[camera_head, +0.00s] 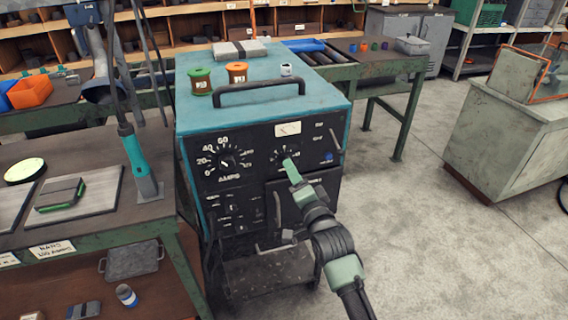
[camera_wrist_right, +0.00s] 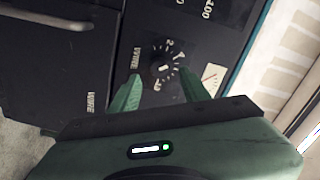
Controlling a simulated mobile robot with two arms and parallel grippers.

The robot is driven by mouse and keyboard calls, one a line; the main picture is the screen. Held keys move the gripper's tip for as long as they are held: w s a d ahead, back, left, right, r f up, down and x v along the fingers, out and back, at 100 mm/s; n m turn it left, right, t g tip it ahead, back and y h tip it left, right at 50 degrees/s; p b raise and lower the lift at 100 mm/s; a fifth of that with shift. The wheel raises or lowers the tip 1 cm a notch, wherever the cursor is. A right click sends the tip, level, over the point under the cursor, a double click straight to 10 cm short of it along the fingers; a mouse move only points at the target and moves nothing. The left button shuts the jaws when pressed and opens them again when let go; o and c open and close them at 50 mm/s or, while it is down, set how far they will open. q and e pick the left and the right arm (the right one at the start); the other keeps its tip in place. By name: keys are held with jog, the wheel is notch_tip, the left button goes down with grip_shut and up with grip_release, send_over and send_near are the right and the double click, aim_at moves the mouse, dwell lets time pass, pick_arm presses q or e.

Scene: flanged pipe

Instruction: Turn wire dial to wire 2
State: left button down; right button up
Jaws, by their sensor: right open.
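The wire dial (camera_wrist_right: 163,68) is a small black knob with white marks and numbers on the black front panel of the teal welding machine (camera_head: 187,95). In the right wrist view it lies between and just beyond the two green fingers of my right gripper (camera_wrist_right: 160,95), with the word WIRE beside it. The right gripper is open, and I cannot tell whether it touches the knob. In the head view my right gripper (camera_head: 289,166) is in front of the dial (camera_head: 284,153) and hides part of it. My left gripper is not in view.
The larger AMPS dial (camera_head: 227,162) is left of the wire dial. A dark handle (camera_head: 260,88) and spools, one green (camera_head: 200,80) and one orange (camera_head: 237,73), are on the machine's top. A workbench (camera_head: 90,215) stands at left. Open floor (camera_head: 430,240) lies at right.

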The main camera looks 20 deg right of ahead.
jog(key=w, duration=0.4)
jog(key=shift+w+a, duration=0.1)
jog(key=shift+f, duration=0.1)
grip_shut()
jog(key=shift+n+p, duration=1.3)
jog(key=shift+n, duration=2.5)
